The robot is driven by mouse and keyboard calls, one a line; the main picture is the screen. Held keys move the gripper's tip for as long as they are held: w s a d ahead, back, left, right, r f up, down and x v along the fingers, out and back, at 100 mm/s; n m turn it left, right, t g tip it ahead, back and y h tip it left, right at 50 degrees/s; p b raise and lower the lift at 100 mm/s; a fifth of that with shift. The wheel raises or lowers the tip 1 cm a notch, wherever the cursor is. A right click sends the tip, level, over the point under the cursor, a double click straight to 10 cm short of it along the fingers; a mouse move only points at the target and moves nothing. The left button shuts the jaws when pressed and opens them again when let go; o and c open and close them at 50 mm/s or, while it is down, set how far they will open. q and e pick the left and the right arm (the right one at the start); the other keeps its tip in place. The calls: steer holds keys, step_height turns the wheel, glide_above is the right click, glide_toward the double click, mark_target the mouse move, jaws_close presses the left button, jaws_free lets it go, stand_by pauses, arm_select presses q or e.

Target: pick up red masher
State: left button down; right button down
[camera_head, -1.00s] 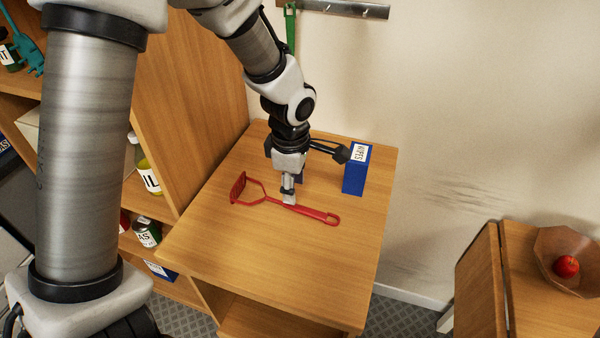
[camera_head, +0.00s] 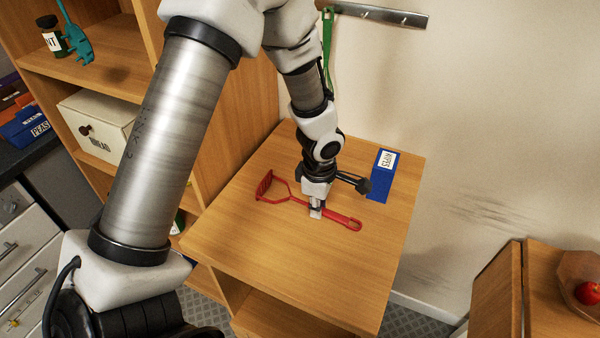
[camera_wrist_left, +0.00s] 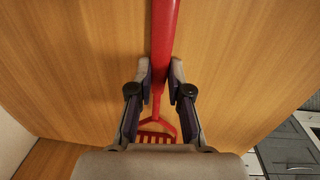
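The red masher (camera_head: 340,218) lies on the wooden table, its slotted head to the left and its looped handle end to the right. My left gripper (camera_head: 316,212) points down over the middle of its handle. In the left wrist view, the handle of the masher (camera_wrist_left: 164,35) runs between the two fingers of my left gripper (camera_wrist_left: 160,75). The pads sit close against both sides of the handle, and the head shows lower down between the fingers. I cannot tell any gap under the masher. My right gripper is not in view.
The wooden table (camera_head: 290,270) is clear in front. A shelf unit (camera_head: 240,130) borders it on the left. A bowl (camera_head: 575,270) with a red fruit is at the far right.

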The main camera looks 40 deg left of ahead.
arm_select(q)
step_height(320, 180, up, 10)
steer(key=shift+w, duration=0.15)
stand_by(0.4)
stand_by(0.7)
